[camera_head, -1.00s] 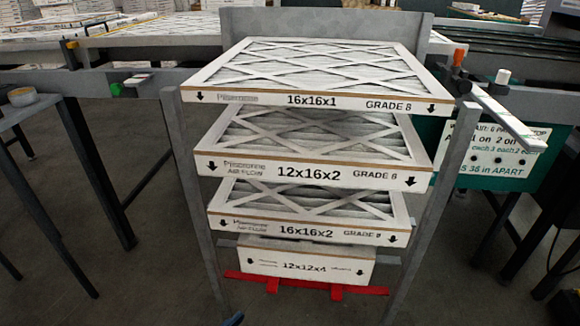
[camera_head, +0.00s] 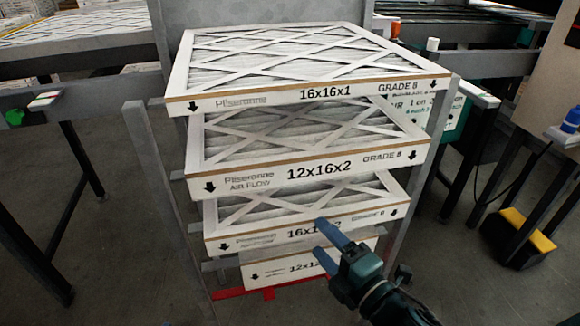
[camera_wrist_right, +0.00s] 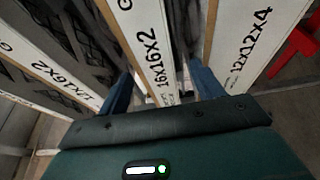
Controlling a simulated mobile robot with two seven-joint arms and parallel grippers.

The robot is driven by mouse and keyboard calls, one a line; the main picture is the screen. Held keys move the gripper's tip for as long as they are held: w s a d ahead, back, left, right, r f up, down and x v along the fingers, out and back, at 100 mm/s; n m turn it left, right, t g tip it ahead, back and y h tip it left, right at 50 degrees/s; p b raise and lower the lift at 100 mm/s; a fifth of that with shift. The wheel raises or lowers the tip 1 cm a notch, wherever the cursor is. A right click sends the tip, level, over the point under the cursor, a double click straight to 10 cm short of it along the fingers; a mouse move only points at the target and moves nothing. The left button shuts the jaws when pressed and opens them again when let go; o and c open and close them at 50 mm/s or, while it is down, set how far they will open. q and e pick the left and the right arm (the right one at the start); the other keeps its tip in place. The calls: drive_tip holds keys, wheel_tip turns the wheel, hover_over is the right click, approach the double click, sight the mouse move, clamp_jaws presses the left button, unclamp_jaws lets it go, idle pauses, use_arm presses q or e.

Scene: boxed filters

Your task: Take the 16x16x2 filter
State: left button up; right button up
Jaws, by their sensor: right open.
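The 16x16x2 filter (camera_head: 258,241) lies flat on the third level of the rack, its white labelled front edge facing me. My right gripper (camera_head: 325,243) is open in front of this edge, over the label in the head view. In the right wrist view, the 16x16x2 filter (camera_wrist_right: 150,52) runs between the two blue fingers of the right gripper (camera_wrist_right: 161,76). I cannot tell whether the fingers touch it. My left gripper is out of view.
The 12x16x2 filter (camera_head: 270,180) and the 16x16x1 filter (camera_head: 270,101) lie above. The 12x12x4 box (camera_head: 268,274) sits close below, near a red bracket (camera_head: 229,294). Grey rack posts (camera_head: 150,170) flank the stack.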

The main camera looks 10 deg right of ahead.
sight(300, 215)
drive_tip(key=x, duration=0.3)
drive_tip(key=shift+a, duration=0.1)
drive_tip(key=shift+b+x, duration=0.3)
drive_tip(key=shift+x, duration=2.3)
drive_tip(key=shift+r, duration=0.15)
drive_tip(key=shift+c, duration=0.4)
drive_tip(key=c, duration=1)
drive_tip(key=shift+c, duration=0.6)
drive_tip(key=shift+r, duration=0.2)
